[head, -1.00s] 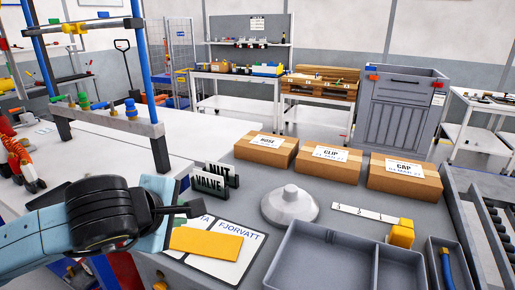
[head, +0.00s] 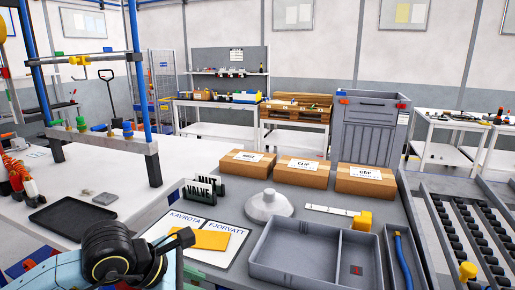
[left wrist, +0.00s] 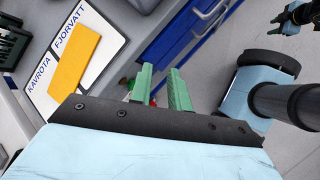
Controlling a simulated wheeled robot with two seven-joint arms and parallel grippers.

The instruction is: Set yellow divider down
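The yellow divider (head: 212,240) is a flat yellow strip. It lies on the white sheet (head: 228,258) lettered KAVROTA and FJORVATT, at the front left of the grey bench. The left wrist view shows the divider (left wrist: 75,59) lying across the sheet (left wrist: 44,94), clear of the fingers. My left gripper (left wrist: 160,78) has two green fingers standing apart with nothing between them. It points down past the bench's front edge. In the head view, my left wrist is at the lower left and partly hides the gripper.
A black tray (head: 72,214) lies on the white table at left. A roller track (head: 470,235) is at right.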

